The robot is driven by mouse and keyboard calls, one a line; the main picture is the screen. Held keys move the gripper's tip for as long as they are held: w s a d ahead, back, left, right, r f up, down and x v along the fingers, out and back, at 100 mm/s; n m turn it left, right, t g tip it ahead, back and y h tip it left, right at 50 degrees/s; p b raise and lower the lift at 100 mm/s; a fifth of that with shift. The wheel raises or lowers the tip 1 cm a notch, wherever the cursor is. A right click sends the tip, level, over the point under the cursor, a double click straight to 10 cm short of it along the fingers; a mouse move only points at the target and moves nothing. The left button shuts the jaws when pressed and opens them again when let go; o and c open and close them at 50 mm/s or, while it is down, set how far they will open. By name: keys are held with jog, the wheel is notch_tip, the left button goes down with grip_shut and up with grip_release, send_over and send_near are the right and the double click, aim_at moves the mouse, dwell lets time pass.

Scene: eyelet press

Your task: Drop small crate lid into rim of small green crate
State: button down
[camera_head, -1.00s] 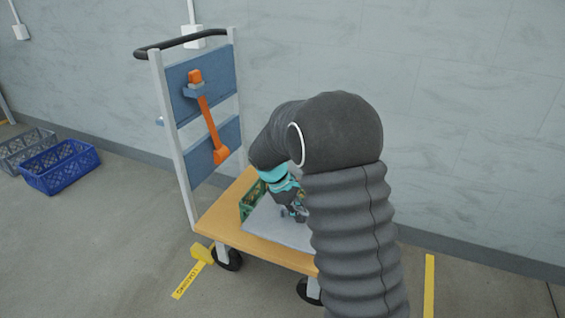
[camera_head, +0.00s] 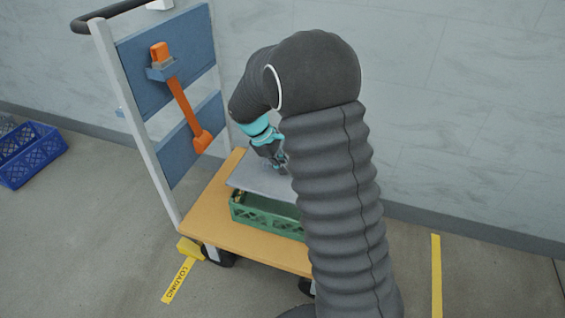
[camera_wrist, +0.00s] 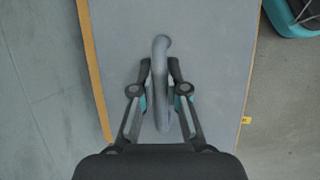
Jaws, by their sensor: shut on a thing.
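The small crate lid (camera_head: 262,183) is a flat grey panel. In the head view it is above the far part of the small green crate (camera_head: 262,217), whose near wall and part of the inside show. My gripper (camera_head: 280,166) is over the lid. In the wrist view my gripper (camera_wrist: 160,75) is shut on the lid's grey looped handle (camera_wrist: 161,48), and the grey lid (camera_wrist: 215,50) fills the middle. My arm hides the right end of the lid and crate. I cannot tell whether the lid touches the rim.
The crate stands on the orange deck of a trolley (camera_head: 215,215). The trolley's upright blue panels (camera_head: 150,62) hold an orange tool (camera_head: 185,105) at the left. A blue crate (camera_head: 30,155) is on the floor at far left. A grey wall (camera_head: 440,100) stands behind.

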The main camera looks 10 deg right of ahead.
aim_at(283, 178)
jog(key=shift+f+b, duration=1.55)
jog(key=shift+f, duration=1.05)
jog(key=shift+f, duration=0.8)
dwell(0.3)
jog(key=c, duration=1.1)
grip_release()
jog(key=shift+s, duration=0.1)
jog(key=shift+r, duration=0.1)
jog(key=shift+r+p, duration=2.2)
jog(key=shift+r, duration=1.25)
